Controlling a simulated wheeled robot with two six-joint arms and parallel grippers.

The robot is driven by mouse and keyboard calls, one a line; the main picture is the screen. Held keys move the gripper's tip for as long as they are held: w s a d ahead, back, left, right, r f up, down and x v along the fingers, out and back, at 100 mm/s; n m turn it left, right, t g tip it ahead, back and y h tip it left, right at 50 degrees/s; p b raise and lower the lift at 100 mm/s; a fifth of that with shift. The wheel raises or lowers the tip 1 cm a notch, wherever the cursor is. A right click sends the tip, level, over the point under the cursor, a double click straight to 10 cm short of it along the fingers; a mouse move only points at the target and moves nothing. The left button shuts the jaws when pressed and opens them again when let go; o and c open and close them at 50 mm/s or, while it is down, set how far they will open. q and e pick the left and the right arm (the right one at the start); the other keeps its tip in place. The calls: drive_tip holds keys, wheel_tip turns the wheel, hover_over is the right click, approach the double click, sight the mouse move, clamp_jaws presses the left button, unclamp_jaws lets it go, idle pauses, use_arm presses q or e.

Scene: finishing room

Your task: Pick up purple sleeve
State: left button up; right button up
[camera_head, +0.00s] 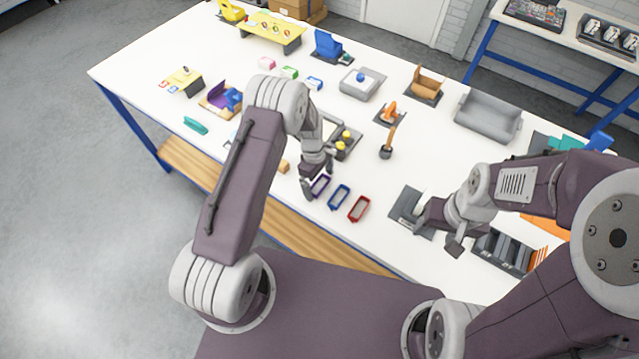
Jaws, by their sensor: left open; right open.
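The purple sleeve (321,188) is a small open rectangular frame lying on the white table near its front edge. It is the leftmost of a short row, beside a blue sleeve (339,197) and a red sleeve (359,209). My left gripper (317,181) is open and points down right at the purple sleeve, with its fingers partly covering it. I cannot tell whether the fingers touch it. My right gripper (438,236) is open and empty, over the front right of the table by a grey tray.
A grey tray with yellow pieces (347,140) stands just behind my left gripper. A dark-headed brush with a wooden handle (388,140) stands further right. A slotted dark rack (503,250) is right of my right gripper. A teal piece (195,125) lies at left.

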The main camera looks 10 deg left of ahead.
use_arm(q)
drive_tip(key=shift+s, duration=0.1)
drive_tip(key=c, duration=1.1)
drive_tip(key=shift+o, duration=0.2)
drive_tip(key=shift+r, duration=0.2)
